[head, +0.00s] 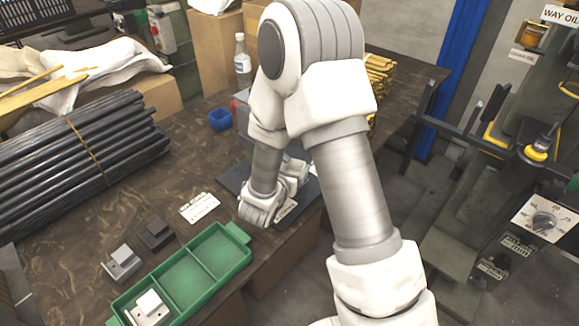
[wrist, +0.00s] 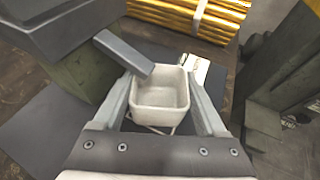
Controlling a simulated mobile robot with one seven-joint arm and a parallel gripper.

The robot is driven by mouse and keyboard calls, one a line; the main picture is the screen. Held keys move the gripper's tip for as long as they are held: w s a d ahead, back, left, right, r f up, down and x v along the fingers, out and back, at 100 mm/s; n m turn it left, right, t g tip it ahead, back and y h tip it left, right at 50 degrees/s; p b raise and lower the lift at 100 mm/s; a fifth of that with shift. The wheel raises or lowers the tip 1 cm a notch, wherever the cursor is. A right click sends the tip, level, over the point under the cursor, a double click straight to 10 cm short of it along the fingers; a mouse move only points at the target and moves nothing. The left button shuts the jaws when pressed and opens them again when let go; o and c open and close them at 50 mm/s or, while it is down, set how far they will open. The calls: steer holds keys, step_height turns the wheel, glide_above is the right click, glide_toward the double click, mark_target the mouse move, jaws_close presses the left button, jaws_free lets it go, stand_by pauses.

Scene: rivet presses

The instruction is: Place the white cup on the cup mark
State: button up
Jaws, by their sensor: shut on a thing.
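In the wrist view the white cup (wrist: 160,97), square and open-topped, is between the two grey fingers of my gripper (wrist: 160,84). My gripper is shut on it, and its inside looks empty. Thin white lines (wrist: 168,130) show on the dark surface just below the cup's near side; they may be part of the cup mark, mostly hidden by the cup. I cannot tell whether the cup touches the surface. In the head view the cup is hidden behind my arm, above or at the dark mat (head: 231,178) near the bench's right edge.
A press with a grey lever (wrist: 123,53) stands close to the left of the cup in the wrist view. A white card (wrist: 196,70) lies behind it, with yellow rods (wrist: 195,14) beyond. A green tray (head: 187,270), blue box (head: 220,120) and bottle (head: 242,62) are on the bench.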

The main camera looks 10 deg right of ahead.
steer(key=shift+f, duration=0.25)
steer(key=o, duration=1.3)
steer(key=shift+c, duration=0.2)
steer(key=shift+r, duration=0.1)
